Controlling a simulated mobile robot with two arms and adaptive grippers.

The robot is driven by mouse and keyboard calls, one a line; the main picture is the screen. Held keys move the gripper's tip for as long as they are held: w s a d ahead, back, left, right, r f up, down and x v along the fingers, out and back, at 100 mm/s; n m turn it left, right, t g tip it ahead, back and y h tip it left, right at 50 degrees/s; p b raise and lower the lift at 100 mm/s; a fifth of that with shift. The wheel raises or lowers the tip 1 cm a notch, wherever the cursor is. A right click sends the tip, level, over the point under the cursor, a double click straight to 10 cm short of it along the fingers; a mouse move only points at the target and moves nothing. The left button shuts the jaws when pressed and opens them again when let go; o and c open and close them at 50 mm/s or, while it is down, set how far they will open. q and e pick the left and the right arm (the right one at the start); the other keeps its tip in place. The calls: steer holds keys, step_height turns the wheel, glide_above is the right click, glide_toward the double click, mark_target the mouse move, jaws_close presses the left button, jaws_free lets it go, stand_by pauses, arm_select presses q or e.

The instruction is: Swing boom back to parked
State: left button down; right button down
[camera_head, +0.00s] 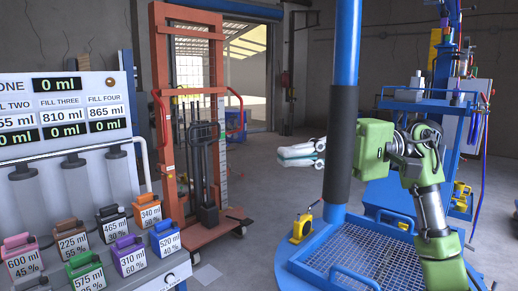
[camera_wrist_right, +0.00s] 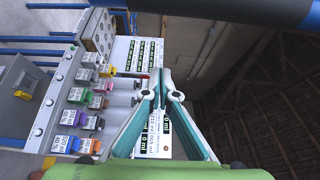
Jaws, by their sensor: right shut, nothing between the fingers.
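A thick vertical blue pole (camera_head: 345,40) with a black sleeve (camera_head: 340,130) stands in the middle of the head view, on a round blue base with a metal grate (camera_head: 375,258). I cannot tell for certain which part is the boom. My right arm comes in from the right. My right gripper (camera_head: 322,152) reaches past the pole, which hides part of it, and its fingertips show to the left of the sleeve. In the right wrist view the gripper (camera_wrist_right: 166,78) is shut and empty. A dark and blue bar (camera_wrist_right: 235,10) crosses the top of that view. I cannot tell whether they touch.
A filling station (camera_head: 65,115) with several coloured, labelled containers stands at left. An orange lift frame (camera_head: 160,60) is behind it. Blue shelving with cables (camera_head: 425,105) is at right. Floor left of the base is clear.

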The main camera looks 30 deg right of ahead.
steer(key=v, duration=1.1)
steer(key=shift+s, duration=0.4)
